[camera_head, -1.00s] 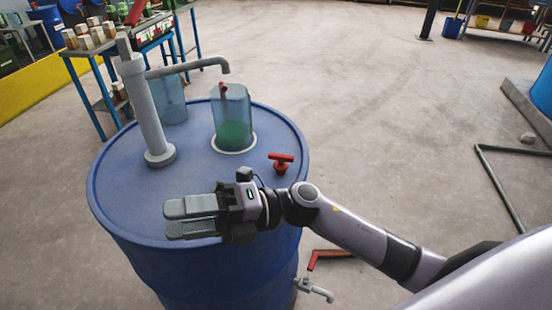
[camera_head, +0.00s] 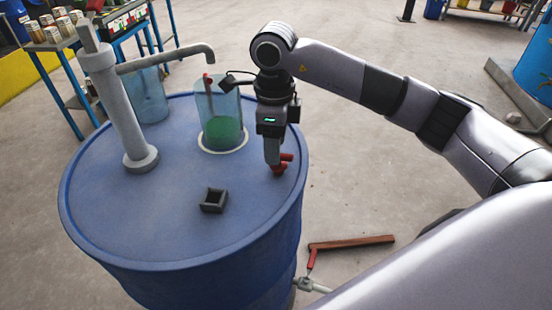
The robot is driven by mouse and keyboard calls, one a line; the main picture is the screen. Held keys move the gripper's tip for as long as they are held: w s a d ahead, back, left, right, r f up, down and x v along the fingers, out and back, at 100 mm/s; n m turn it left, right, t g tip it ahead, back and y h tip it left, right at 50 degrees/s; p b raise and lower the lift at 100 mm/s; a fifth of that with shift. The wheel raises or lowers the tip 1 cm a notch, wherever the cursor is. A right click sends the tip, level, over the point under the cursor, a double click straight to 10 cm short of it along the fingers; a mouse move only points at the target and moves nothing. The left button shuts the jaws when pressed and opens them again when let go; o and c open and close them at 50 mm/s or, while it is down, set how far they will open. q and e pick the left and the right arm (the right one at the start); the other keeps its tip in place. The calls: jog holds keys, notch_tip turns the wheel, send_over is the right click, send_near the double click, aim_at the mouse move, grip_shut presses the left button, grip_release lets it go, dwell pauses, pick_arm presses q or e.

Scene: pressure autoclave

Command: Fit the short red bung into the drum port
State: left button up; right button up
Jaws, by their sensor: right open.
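The short red bung (camera_head: 284,160) stands near the right rim of the blue drum's top (camera_head: 180,225), with a T-shaped handle. My right gripper (camera_head: 272,160) points straight down at the bung, its jaws open. The fingers hide part of the bung's left side, and I cannot tell whether they touch it. A dark square collar with an opening (camera_head: 213,200), apparently the drum port, sits on the drum top left of and nearer than the bung. My left gripper is not in view.
A green-filled clear beaker (camera_head: 220,118) stands in a white ring just left of my gripper. A grey pump (camera_head: 122,110) with a spout rises at the left, another clear container (camera_head: 148,95) behind it. The front of the drum top is clear.

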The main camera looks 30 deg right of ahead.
jog(key=f, duration=0.3)
jog(key=f+p, duration=0.1)
jog(key=f, duration=0.1)
jog(key=shift+w+d+f, duration=0.1)
jog(key=shift+d+f, duration=0.15)
jog(key=shift+f, duration=0.05)
jog(key=c, duration=0.8)
